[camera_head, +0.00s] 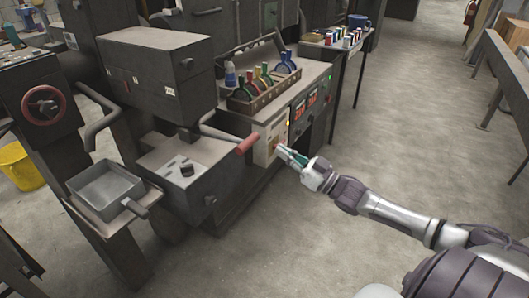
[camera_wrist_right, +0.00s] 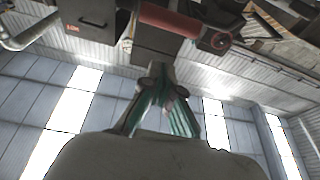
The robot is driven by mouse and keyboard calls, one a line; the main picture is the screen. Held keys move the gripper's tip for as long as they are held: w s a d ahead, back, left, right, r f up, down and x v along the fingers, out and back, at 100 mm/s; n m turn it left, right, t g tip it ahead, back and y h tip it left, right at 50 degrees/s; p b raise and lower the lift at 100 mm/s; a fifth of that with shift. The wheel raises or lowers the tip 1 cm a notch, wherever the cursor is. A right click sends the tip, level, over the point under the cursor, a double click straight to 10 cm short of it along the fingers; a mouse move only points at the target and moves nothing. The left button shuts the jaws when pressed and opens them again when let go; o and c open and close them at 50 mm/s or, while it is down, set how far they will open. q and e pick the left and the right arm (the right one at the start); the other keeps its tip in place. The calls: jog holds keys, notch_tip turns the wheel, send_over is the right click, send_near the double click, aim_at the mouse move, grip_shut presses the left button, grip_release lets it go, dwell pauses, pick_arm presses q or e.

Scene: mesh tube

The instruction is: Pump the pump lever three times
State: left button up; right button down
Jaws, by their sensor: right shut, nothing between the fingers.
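The pump lever is a grey bar with a red grip (camera_head: 247,144), sticking out to the right from the grey machine (camera_head: 150,75). The red grip also crosses the top of the right wrist view (camera_wrist_right: 168,18). My right gripper (camera_head: 281,150) is to the right of the grip, in front of the beige control panel (camera_head: 268,142), with a gap between gripper and grip in the head view. In the wrist view its fingertips (camera_wrist_right: 157,78) are together and hold nothing, below the grip. My left gripper is not in view.
A tool caddy (camera_head: 262,97) with several coloured-handled tools stands on the cabinet behind the lever. A grey tray (camera_head: 105,190) and a red handwheel (camera_head: 43,105) are at left. A bench (camera_head: 500,75) is at right. The floor between is clear.

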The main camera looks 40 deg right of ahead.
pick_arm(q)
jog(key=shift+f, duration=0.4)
pick_arm(e)
jog(key=shift+a+r+y, duration=0.15)
jog(key=shift+r+y, duration=0.15)
jog(key=shift+r, duration=0.6)
jog(key=shift+w, duration=0.1)
notch_tip(320, 180, up, 4)
send_over(254, 139)
jog(key=s+a, duration=0.1)
notch_tip(254, 139, down, 4)
jog(key=shift+s+r+p, duration=0.15)
jog(key=shift+r+p, duration=0.1)
jog(key=shift+p, duration=0.05)
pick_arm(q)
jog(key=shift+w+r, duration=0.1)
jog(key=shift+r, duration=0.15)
pick_arm(e)
jog(key=shift+f, duration=0.65)
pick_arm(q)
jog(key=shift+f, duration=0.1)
